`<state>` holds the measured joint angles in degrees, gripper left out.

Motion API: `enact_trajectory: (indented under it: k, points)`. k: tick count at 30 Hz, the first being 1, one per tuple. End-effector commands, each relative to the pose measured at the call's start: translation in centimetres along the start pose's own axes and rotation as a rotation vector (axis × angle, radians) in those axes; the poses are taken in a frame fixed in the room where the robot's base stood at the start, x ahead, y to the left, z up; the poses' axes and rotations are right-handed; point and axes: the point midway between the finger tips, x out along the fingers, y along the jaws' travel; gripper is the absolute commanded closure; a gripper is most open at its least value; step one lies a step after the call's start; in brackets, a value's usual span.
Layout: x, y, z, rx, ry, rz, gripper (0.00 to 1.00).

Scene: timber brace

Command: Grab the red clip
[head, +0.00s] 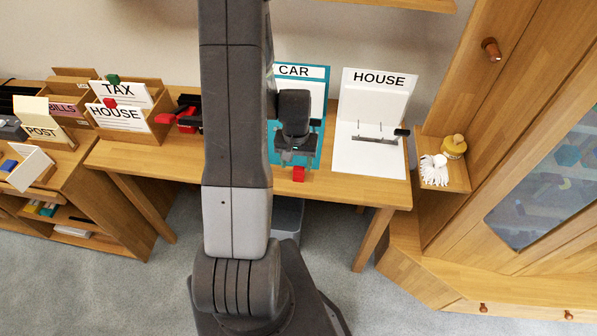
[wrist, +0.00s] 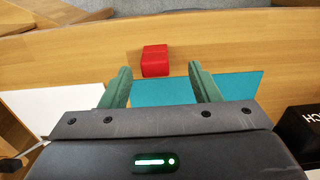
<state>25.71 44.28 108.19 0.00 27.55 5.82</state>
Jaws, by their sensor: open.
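The red clip (head: 298,174) is a small red block on the wooden desk, at the front edge of the teal CAR folder (head: 318,132). In the wrist view the red clip (wrist: 155,61) lies on bare wood just past the teal sheet (wrist: 163,91). My gripper (head: 297,158) is above the folder's front part, close to the clip. In the wrist view its two green fingers (wrist: 160,75) are open and apart, with nothing between them. The clip shows beyond the fingertips, roughly centred between them.
The white HOUSE folder (head: 368,159) with a metal fastener lies to the right on the desk (head: 270,185). Upright TAX and HOUSE cards in a wooden holder (head: 150,133) stand left, near red and black tools (head: 180,118).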

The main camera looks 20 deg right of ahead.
Motion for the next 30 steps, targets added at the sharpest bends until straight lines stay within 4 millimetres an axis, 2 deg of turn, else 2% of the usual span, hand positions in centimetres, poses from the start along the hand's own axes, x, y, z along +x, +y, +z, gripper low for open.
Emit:
enact_trajectory:
  k: [8, 21, 30]
  points:
    - [1.2, 0.2, 0.1, 0.0, -0.002, 0.0, 0.44]
    - [5.5, 0.6, 0.0, -0.001, -0.002, 0.0, 0.44]
    - [5.8, 0.6, -0.1, 0.0, 0.001, 0.0, 0.44]
